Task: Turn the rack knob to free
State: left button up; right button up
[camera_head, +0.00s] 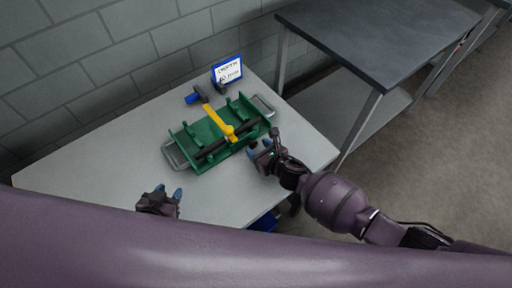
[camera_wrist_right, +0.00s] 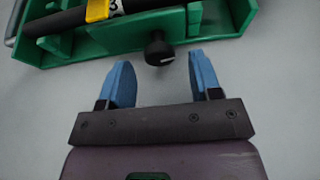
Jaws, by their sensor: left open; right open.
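The green rack (camera_head: 203,150) lies on the table and holds a dark bar with a yellow lever (camera_head: 218,122) across it. In the right wrist view the rack's green side (camera_wrist_right: 110,38) fills the top, and the black knob (camera_wrist_right: 158,50) sticks out from it with a pale mark on its face. My right gripper (camera_head: 261,148) is beside the rack's near side. Its blue fingers (camera_wrist_right: 162,82) are open and empty, just short of the knob, which lies between and ahead of them. My left gripper (camera_head: 171,193) is open and empty above the table's front left, apart from the rack.
A sign with a blue frame (camera_head: 228,71) stands behind the rack, near a blue and black tool (camera_head: 196,96). The light table (camera_head: 95,165) is clear to the left. A dark metal bench (camera_head: 380,35) stands at the right; a block wall is behind.

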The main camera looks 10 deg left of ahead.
pick_arm(q)
jog(key=shift+w+f, duration=0.1)
jog(key=shift+w, duration=0.1)
pick_arm(e)
jog(key=shift+x, duration=0.9)
jog(key=shift+c, duration=0.4)
jog(key=c, duration=0.8)
pick_arm(q)
jog(key=shift+f+b, duration=0.2)
jog(key=shift+b, duration=0.25)
pick_arm(e)
jog(key=shift+n+t, duration=0.3)
jog(key=shift+n, duration=0.2)
jog(key=shift+c, duration=0.2)
jog(key=o, duration=0.9)
